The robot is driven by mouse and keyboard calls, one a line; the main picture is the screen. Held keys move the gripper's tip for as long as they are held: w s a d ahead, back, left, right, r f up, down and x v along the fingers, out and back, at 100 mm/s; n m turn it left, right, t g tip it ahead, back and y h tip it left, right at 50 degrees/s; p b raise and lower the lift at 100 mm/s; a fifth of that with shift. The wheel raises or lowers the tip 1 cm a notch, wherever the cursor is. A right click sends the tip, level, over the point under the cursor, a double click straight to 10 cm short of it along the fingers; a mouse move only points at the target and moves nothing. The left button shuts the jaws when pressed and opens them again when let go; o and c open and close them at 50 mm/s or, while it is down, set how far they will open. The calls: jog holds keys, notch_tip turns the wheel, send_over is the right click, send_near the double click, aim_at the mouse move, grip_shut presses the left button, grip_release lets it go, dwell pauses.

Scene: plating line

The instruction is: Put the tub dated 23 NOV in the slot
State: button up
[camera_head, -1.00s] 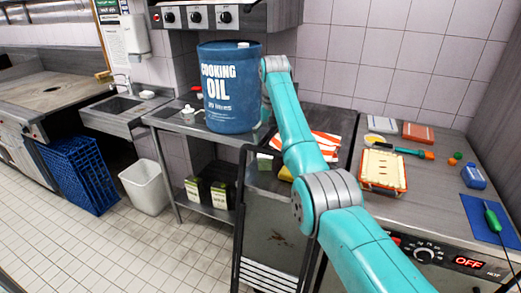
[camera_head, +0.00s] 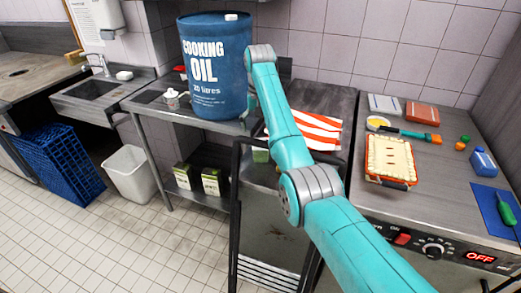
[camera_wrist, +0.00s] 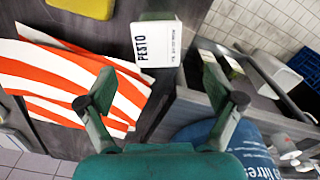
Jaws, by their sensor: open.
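A tub with a white label reading PESTO (camera_wrist: 158,45) is in the wrist view, near the top middle, with smaller print that I cannot read as a date. A small green thing, likely this tub, shows beside my arm in the head view (camera_head: 261,155). My gripper (camera_wrist: 158,84) is open and empty, its two fingers spread to either side below the tub in the picture and apart from it. In the head view my gripper is hidden behind my arm. I cannot make out a slot.
A blue cooking oil drum (camera_head: 214,70) stands close left of my arm. A red-and-white striped cloth (camera_head: 318,134) lies to its right. A yellow object (camera_wrist: 85,7) is at the wrist view's top edge. The right counter holds an orange-rimmed tray (camera_head: 390,183) and a blue bottle (camera_head: 483,162).

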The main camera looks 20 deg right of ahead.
aim_at(261, 151)
jog(key=f, duration=0.5)
jog(key=shift+s+d, duration=0.1)
jog(key=shift+s, duration=0.2)
jog(key=c, duration=1.5)
jog(key=shift+r, duration=0.1)
